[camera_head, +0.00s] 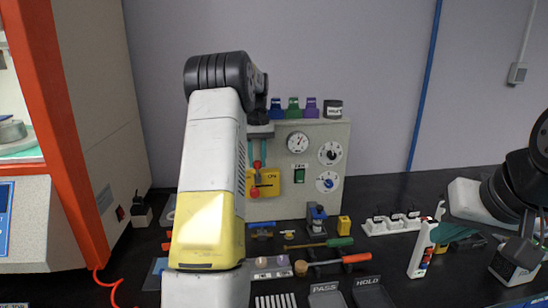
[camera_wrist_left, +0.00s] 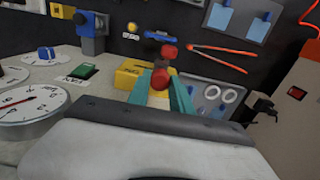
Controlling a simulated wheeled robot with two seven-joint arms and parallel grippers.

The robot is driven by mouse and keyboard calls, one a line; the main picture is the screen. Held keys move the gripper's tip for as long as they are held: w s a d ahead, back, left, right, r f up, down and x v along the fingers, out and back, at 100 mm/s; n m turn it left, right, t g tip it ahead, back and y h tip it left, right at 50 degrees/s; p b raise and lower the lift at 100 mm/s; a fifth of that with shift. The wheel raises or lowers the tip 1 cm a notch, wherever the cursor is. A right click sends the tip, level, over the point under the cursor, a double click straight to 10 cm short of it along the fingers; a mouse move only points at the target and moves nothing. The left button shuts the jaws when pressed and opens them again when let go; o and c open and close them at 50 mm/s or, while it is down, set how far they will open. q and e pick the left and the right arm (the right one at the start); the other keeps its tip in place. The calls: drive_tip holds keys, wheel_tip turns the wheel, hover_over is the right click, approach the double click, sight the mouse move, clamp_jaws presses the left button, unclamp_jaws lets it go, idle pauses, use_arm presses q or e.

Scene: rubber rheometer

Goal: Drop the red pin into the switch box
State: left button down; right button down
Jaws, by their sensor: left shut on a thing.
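The left gripper (camera_head: 257,157) is in front of the grey panel, its teal fingers pointing down. It is shut on the red pin (camera_head: 257,165), whose rounded red head also shows between the fingertips in the left wrist view (camera_wrist_left: 161,80). The yellow switch box (camera_head: 268,181) sits on the panel just below and beside the fingertips; it also shows in the left wrist view (camera_wrist_left: 130,74). A second red part (camera_head: 254,193) shows lower, in front of the box; I cannot tell whether it belongs to the pin. The right gripper (camera_head: 455,233) is at the right, its opening unclear.
The grey panel (camera_head: 322,202) carries gauges and a green switch. Screwdrivers (camera_head: 345,260) and small parts lie in front of it. PASS (camera_head: 325,297) and HOLD trays stand at the front. A white power strip (camera_head: 392,224) lies right. An orange-framed machine (camera_head: 70,190) stands left.

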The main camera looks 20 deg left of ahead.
use_arm(q)
drive_tip(key=shift+f, duration=1.5)
drive_tip(key=c, duration=1.1)
unclamp_jaws()
drive_tip(key=shift+r, duration=2.55)
